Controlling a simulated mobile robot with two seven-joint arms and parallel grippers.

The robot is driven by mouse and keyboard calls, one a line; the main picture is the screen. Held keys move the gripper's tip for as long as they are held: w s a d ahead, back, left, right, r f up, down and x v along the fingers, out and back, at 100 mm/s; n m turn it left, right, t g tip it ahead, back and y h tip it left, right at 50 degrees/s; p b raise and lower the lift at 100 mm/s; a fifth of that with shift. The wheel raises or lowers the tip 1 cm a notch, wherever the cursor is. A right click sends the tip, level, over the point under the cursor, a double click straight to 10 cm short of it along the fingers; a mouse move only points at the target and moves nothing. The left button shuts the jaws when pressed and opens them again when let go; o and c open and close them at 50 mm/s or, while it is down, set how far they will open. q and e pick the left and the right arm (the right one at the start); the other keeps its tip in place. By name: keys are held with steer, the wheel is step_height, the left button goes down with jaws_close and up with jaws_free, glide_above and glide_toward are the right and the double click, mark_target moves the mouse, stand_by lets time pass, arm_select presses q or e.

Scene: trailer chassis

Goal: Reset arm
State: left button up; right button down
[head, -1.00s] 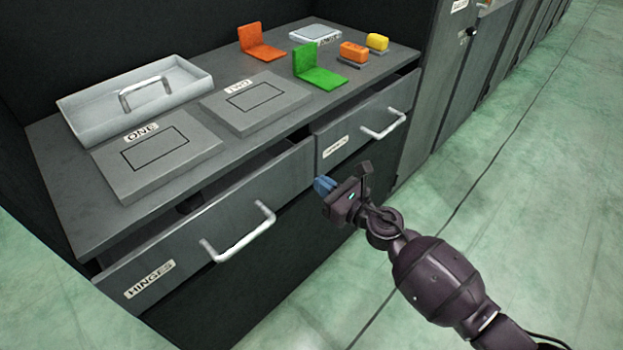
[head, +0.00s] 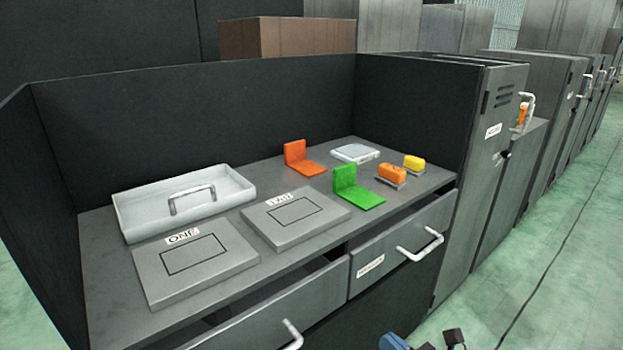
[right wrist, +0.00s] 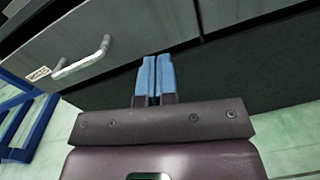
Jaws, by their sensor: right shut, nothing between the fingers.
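My right gripper (head: 394,342) shows only at the bottom edge of the head view, low in front of the workbench. In the right wrist view its blue fingertips (right wrist: 155,76) are together with nothing between them. The fingers point toward the dark cabinet front, below a drawer (right wrist: 115,50) with a pale handle. Most of the right arm is out of the head view. My left gripper is not in view.
The workbench (head: 115,300) holds a grey tray (head: 130,218), plates ONE (head: 165,285) and TWO (head: 262,228), orange (head: 298,160) and green (head: 350,190) brackets, and orange (head: 392,173) and yellow (head: 414,162) blocks. The left drawer (head: 265,330) stands partly open. Green floor (head: 570,290) is clear at right.

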steer(key=s+d+f+n+g+h, duration=0.2)
steer(key=s+d+n+h, duration=0.1)
steer(key=s+n, duration=0.85)
steer(key=s+d+f+n+g+h, duration=0.1)
steer(key=s+d+f+n+h, duration=0.15)
steer(key=s+n, duration=0.85)
steer(key=s+d+f+n+g+h, duration=0.2)
steer(key=s+d+n+h, duration=0.2)
steer(key=s+n, duration=0.75)
arm_select(q)
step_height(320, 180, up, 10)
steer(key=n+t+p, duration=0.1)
steer(key=p, duration=1.3)
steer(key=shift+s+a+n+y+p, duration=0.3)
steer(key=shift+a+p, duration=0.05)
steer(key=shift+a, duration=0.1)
arm_select(e)
step_height(320, 180, up, 10)
steer(key=d+m+t, duration=0.1)
steer(key=shift+w, duration=0.2)
